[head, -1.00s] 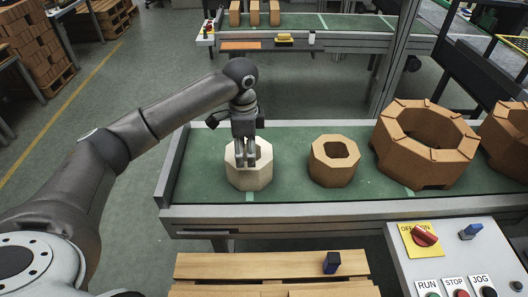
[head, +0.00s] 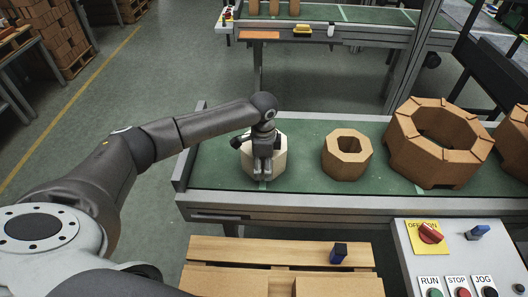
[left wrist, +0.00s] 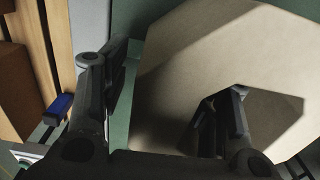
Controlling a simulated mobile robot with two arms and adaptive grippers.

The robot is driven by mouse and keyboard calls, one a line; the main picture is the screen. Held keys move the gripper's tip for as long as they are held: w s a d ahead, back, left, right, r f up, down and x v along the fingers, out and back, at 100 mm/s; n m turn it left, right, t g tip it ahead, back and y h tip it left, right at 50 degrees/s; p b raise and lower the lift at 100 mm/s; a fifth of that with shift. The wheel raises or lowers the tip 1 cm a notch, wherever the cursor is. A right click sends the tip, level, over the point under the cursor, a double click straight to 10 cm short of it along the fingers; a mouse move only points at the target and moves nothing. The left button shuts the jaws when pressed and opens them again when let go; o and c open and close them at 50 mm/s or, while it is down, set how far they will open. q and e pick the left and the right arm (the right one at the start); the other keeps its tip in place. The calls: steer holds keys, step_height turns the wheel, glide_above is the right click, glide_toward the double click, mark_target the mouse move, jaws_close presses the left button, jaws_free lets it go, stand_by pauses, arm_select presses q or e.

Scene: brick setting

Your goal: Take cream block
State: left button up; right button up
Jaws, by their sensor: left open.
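The cream block (head: 278,164) is an octagonal ring with a hole, standing on the green conveyor at its left end. My left gripper (head: 263,176) is at the block's near wall, pointing down. In the left wrist view, the cream block (left wrist: 215,55) fills much of the picture. There the left gripper (left wrist: 165,110) is open, with one finger outside the wall over the green belt and the other in the hole. The wall lies between the fingers; I cannot tell whether they touch it. My right gripper is not in view.
A small orange-brown octagonal block (head: 347,168) and a large one (head: 437,160) stand to the right on the belt (head: 220,170). A control panel (head: 410,262) with a red switch is at the front right. A wooden pallet (head: 230,250) lies in front.

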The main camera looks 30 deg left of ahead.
arm_select(q)
steer(key=shift+c, duration=1.5)
jaws_close()
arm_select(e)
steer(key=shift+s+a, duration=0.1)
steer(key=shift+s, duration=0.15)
arm_select(q)
steer(key=shift+w+r, duration=0.15)
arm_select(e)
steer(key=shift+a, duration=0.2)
